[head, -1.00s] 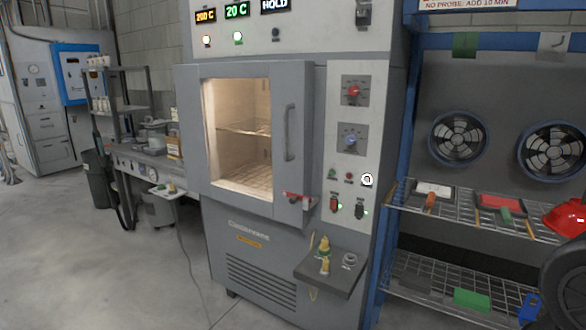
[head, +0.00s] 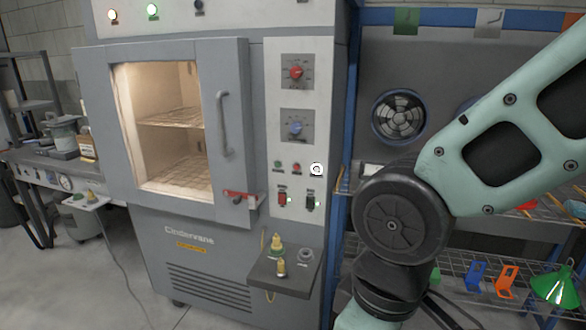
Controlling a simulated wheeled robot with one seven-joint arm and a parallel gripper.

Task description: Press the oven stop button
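The grey oven (head: 190,235) stands left of centre, its door with a lit window closed across the front. Its light control panel (head: 326,135) is to the right of the door. A small red button (head: 296,168) sits low on this panel, between a small green button (head: 278,165) and a white round fitting (head: 316,169). Labels there are too small to read, so I cannot confirm which is the stop button. My arm crosses the right side, apart from the panel in the picture. My gripper is out of view.
A red knob (head: 296,73) and a blue knob (head: 295,127) sit above the buttons. A red switch (head: 282,199) and a dark switch (head: 310,202) are below. A small shelf (head: 285,285) with brass fittings juts out underneath. A blue-framed rack (head: 342,215) stands close on the right.

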